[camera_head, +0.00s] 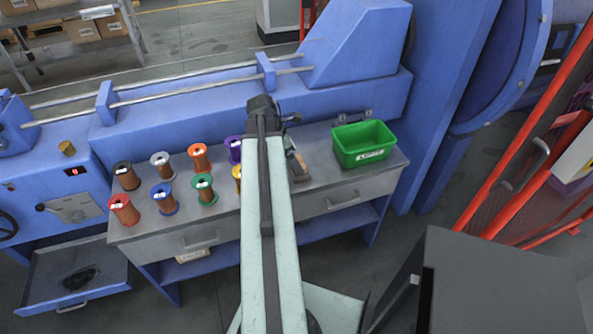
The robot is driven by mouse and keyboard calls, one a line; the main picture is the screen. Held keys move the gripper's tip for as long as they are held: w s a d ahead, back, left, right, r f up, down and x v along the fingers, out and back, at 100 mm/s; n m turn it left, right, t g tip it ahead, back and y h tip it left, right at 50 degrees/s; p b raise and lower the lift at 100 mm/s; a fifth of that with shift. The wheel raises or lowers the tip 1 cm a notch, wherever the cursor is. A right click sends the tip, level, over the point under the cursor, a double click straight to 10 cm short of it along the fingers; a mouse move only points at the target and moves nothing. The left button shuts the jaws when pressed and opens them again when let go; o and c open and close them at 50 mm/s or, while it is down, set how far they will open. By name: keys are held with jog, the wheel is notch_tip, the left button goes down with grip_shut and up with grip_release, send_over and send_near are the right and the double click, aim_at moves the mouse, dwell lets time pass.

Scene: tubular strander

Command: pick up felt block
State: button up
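No felt block can be made out for certain. A small grey and brown item (297,162) lies on the grey bench top just right of my arm and is partly covered by it. It is too small to name. My arm reaches up from the bottom centre over the bench. My gripper is at or behind the dark far end of the arm (264,106), where its fingers cannot be made out. Nothing held can be seen.
Several wire spools, including a red one (123,209) and a green one (204,188), stand on the bench (221,222) left of my arm. A green bin (363,144) stands at its right end. A blue machine (205,117) runs behind. An open drawer (45,288) juts out lower left.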

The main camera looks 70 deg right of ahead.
jog(key=b+x, duration=0.4)
jog(key=x, duration=0.1)
jog(key=shift+f, duration=0.1)
jog(key=shift+s+r, duration=0.1)
jog(key=shift+r, duration=0.1)
jog(key=c, duration=1.1)
notch_tip(320, 180, up, 10)
jog(key=p, duration=1)
jog(key=shift+r, duration=0.15)
jog(key=shift+c, duration=0.2)
